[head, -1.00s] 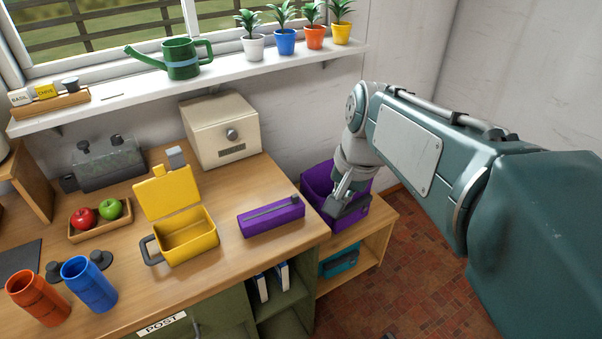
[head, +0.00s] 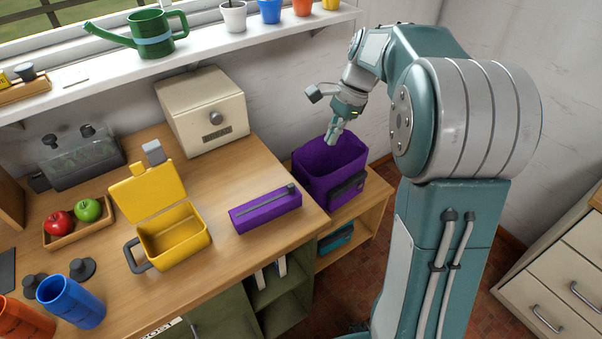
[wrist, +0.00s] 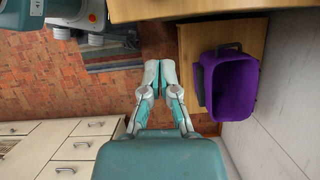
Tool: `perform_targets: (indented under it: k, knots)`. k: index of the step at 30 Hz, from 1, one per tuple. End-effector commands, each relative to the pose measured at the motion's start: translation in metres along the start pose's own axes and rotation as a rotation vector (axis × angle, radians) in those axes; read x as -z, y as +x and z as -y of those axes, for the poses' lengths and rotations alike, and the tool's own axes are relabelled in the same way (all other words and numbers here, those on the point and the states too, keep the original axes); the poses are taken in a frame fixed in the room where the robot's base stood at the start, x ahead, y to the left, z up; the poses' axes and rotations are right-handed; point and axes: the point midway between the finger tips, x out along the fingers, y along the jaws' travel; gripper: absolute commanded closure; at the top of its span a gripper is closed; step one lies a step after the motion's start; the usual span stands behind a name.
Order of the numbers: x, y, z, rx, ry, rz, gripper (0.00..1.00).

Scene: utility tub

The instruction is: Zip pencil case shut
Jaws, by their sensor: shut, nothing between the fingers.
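The purple pencil case (head: 265,212) lies on the wooden counter near its right edge. A grey zip strip (head: 268,200) runs along its top, with a small dark piece (head: 291,187) at the right end. Whether the zip is open or shut is too small to tell. My gripper (head: 332,142) is shut and empty, above the far rim of the purple tub and to the right of the pencil case, apart from it. In the wrist view, my gripper's closed fingers (wrist: 158,77) point past the tub, over the floor; the pencil case does not show there.
The purple tub (head: 312,184) stands on a lower wooden shelf unit (head: 370,205) right of the counter. An open yellow box (head: 160,262) is left of the pencil case. A cream box (head: 180,112) stands behind. White drawers (head: 560,275) are at the far right.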

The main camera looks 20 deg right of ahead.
Motion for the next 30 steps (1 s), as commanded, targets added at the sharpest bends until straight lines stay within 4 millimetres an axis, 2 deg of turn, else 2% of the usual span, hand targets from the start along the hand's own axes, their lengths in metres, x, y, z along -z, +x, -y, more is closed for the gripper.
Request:
perform_targets:
  k: [8, 11, 24, 30]
  knots:
    - [0.0, 0.006, 0.0, -0.002, -0.003, 0.0, 1.0]
    - [-0.001, 0.019, 0.0, -0.004, -0.003, 0.001, 1.0]
    - [0.0, 0.102, 0.0, -0.004, -0.003, 0.0, 1.0]
    - [-0.028, 0.112, 0.0, -0.001, -0.006, -0.001, 1.0]
